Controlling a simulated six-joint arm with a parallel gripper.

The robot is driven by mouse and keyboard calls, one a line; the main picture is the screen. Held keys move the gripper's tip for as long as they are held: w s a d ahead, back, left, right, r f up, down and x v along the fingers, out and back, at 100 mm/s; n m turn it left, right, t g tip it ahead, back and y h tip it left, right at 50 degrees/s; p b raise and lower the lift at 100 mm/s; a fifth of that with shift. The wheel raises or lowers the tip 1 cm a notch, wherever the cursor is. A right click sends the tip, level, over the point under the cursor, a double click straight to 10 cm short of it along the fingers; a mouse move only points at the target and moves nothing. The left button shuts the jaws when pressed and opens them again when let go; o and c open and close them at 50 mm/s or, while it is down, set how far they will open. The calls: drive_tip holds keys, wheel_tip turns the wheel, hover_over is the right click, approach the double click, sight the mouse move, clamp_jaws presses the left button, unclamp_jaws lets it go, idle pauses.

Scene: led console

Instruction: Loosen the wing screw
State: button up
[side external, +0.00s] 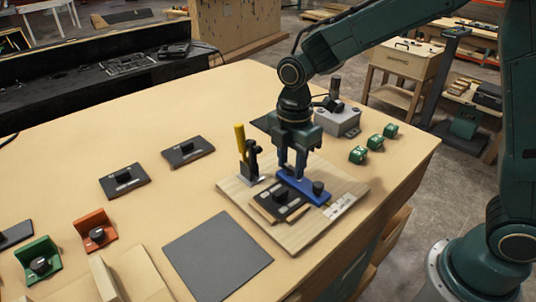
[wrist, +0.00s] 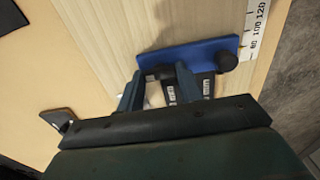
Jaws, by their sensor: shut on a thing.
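A blue bar (side external: 306,189) lies across a pale wooden board (side external: 240,190), with a round black knob (side external: 318,187) at its right end. In the wrist view the bar (wrist: 200,54) and knob (wrist: 228,62) show beyond the fingers. My gripper (side external: 291,173) points down at the bar's left end. In the wrist view its fingers (wrist: 158,73) are shut on a small dark piece, seemingly the wing screw (wrist: 158,72), mostly hidden between them. A black block with light labels (side external: 281,203) sits beside the bar.
A toggle clamp with a yellow handle (side external: 240,139) stands left of my gripper. A grey box (side external: 338,121) and green blocks (side external: 374,142) are to the right. A scale strip (side external: 341,207) lies on the board. A grey mat (side external: 217,256) lies bare in front.

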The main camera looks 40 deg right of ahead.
sight(291, 167)
drive_tip(key=shift+s+f, duration=0.1)
drive_tip(key=shift+f, duration=0.05)
drive_tip(key=o, duration=1)
wheel_tip(291, 167, up, 14)
idle(0.5)
